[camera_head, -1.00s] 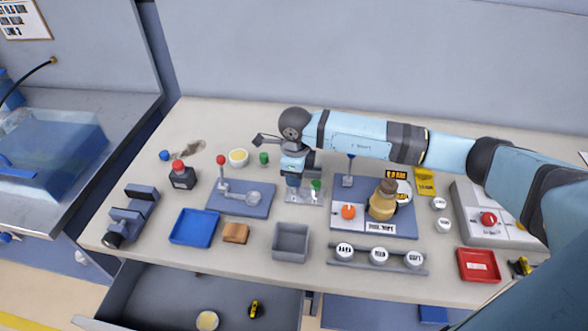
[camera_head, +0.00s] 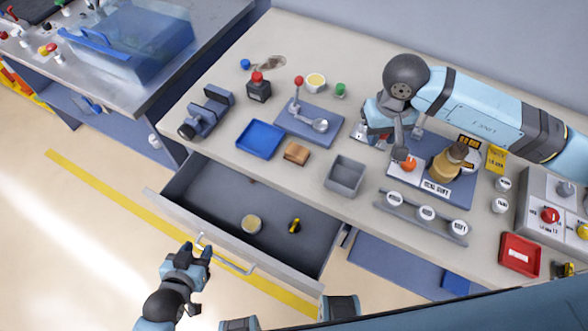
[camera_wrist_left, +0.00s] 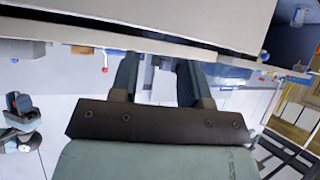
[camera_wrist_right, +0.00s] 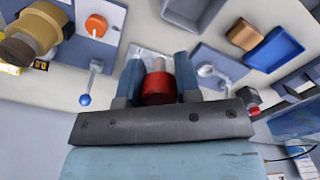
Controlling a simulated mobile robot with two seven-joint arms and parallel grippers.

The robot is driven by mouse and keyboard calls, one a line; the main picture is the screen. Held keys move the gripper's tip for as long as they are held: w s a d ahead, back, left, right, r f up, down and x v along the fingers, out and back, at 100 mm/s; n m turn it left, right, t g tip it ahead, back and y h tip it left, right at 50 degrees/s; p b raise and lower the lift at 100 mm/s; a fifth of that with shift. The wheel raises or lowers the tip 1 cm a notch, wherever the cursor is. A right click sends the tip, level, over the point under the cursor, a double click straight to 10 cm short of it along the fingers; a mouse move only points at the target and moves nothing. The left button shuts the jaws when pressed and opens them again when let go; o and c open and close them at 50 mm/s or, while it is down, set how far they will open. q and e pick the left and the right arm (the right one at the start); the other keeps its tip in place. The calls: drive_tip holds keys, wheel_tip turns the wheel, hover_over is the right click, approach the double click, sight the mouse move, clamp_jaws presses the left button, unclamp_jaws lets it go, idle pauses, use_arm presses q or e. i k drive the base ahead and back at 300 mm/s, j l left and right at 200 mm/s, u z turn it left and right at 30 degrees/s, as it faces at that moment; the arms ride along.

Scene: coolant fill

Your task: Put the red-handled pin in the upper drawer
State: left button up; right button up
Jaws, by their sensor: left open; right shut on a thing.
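The red-handled pin (camera_wrist_right: 158,88) is between the fingers of my right gripper (camera_wrist_right: 157,82) in the right wrist view, its red handle nearest the wrist and a pale part beyond it. My right gripper (camera_head: 375,132) is shut on it above the bench, left of the orange knob; the arm hides the pin in the head view. The upper drawer (camera_head: 190,195) is pulled open below the bench front. My left gripper (camera_head: 197,252) is open and empty, just in front of the drawer handle (camera_head: 228,258); I cannot tell whether they touch.
In the drawer lie a round yellowish tub (camera_head: 251,224) and a small yellow-black item (camera_head: 294,226), with bare floor around them. A blue tray (camera_head: 260,139), a brown block (camera_head: 297,153) and a grey bin (camera_head: 345,175) stand along the bench front. A lever plate (camera_head: 310,125) is behind them.

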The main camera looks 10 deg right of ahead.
sight(207, 202)
drive_tip(key=j+z, duration=0.6)
drive_tip(key=z, duration=0.2)
drive_tip(key=j+z, duration=0.15)
drive_tip(key=j, duration=0.3)
drive_tip(key=k+j+z, duration=0.15)
drive_tip(key=j, duration=0.3)
drive_tip(key=k+j, duration=0.1)
drive_tip(key=j, duration=0.7)
drive_tip(key=k+j+z, duration=0.1)
drive_tip(key=j, duration=0.3)
drive_tip(key=k+j, duration=0.15)
drive_tip(key=j, duration=0.25)
drive_tip(key=k+j, duration=0.1)
drive_tip(key=j, duration=0.3)
drive_tip(key=k+j+z, duration=0.1)
drive_tip(key=j, duration=0.3)
drive_tip(key=k+j, duration=0.1)
drive_tip(key=j, duration=0.3)
drive_tip(key=i+j, duration=0.1)
drive_tip(key=i, duration=0.35)
